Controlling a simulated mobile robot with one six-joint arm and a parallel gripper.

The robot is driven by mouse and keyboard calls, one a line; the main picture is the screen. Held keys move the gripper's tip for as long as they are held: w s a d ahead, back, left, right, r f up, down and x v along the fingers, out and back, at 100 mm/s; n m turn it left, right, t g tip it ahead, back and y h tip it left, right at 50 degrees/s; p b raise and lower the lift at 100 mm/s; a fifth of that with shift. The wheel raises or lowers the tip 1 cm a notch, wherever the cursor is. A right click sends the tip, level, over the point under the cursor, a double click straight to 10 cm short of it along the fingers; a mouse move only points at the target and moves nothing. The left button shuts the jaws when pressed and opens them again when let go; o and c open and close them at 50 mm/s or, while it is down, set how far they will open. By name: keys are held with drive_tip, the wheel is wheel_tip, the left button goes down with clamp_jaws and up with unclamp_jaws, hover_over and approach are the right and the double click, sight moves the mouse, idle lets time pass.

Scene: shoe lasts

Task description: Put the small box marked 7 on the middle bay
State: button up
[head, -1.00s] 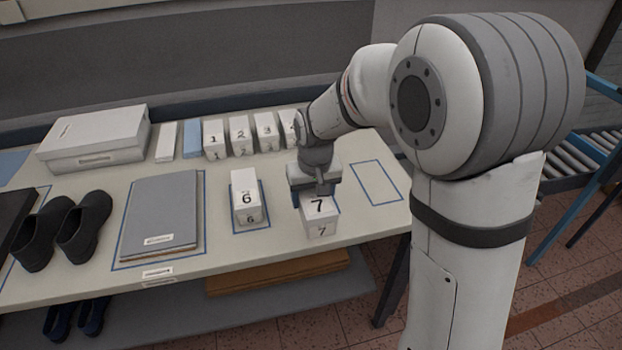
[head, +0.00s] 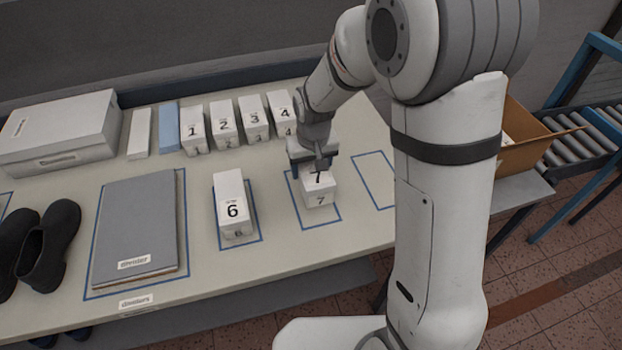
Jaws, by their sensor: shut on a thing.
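The small white box marked 7 (head: 320,199) is held from above by my gripper (head: 316,165), which is shut on it. The box is upright, with its 7 faces toward the camera. It is inside the blue outline of the middle bay (head: 332,219) as seen in the head view. I cannot tell whether its base touches the table. My gripper hides part of its top and the back of the bay.
The white box marked 6 (head: 232,207) stands in the bay to the left. The right bay (head: 372,166) is empty, partly behind my arm. Boxes marked 1 to 4 (head: 224,124) stand in a row behind. A grey divider stack (head: 135,232) and dark shoes (head: 48,240) lie left.

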sight(312, 165)
drive_tip(key=shift+s+a+f, duration=0.1)
drive_tip(key=shift+s+f, duration=0.05)
drive_tip(key=shift+f, duration=2.15)
drive_tip(key=shift+f, duration=0.2)
drive_tip(key=o, duration=1.1)
drive_tip(key=shift+r, duration=0.15)
drive_tip(key=r, duration=0.4)
drive_tip(key=s+r, duration=0.1)
drive_tip(key=r, duration=0.7)
drive_tip(key=shift+s+d, duration=0.2)
drive_tip(key=shift+d, duration=0.05)
drive_tip(key=s+d+r+m, duration=0.1)
drive_tip(key=s+d+r, duration=0.1)
drive_tip(key=s+d, duration=0.2)
drive_tip(key=s+d+r+m+t, duration=0.1)
drive_tip(key=s+d+r, duration=0.2)
drive_tip(key=s+d, duration=0.2)
drive_tip(key=s+d+r+m, duration=0.1)
drive_tip(key=s+d+r, duration=0.1)
drive_tip(key=s+d, duration=0.3)
drive_tip(key=shift+s+d+r+t, duration=0.15)
drive_tip(key=shift+s+t, duration=0.15)
drive_tip(key=shift+s, duration=1.75)
